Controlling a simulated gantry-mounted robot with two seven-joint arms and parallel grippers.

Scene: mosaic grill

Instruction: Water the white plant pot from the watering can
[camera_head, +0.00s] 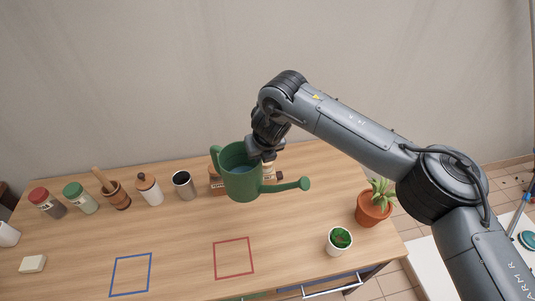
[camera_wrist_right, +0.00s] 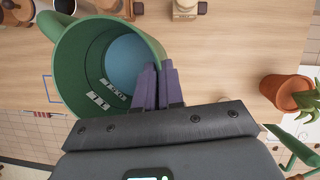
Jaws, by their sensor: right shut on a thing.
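My right gripper (camera_head: 262,150) is shut on the rim of the green watering can (camera_head: 240,186), and the can looks held above the table. In the right wrist view its fingers (camera_wrist_right: 159,88) pinch the wall of the can (camera_wrist_right: 65,65), and blue water (camera_wrist_right: 131,62) shows inside. The can looks roughly upright, with its spout (camera_head: 290,186) pointing right. The white plant pot (camera_head: 340,250) with a small green plant stands at the front right of the table, apart from the spout. My left gripper is in neither view.
A terracotta pot (camera_head: 374,212) with a spiky plant stands at the table's right edge. Several jars, a mortar (camera_head: 117,198) and a metal cup (camera_head: 183,185) line the back left. A blue square (camera_head: 131,275) and a red square (camera_head: 234,258) mark the clear front surface.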

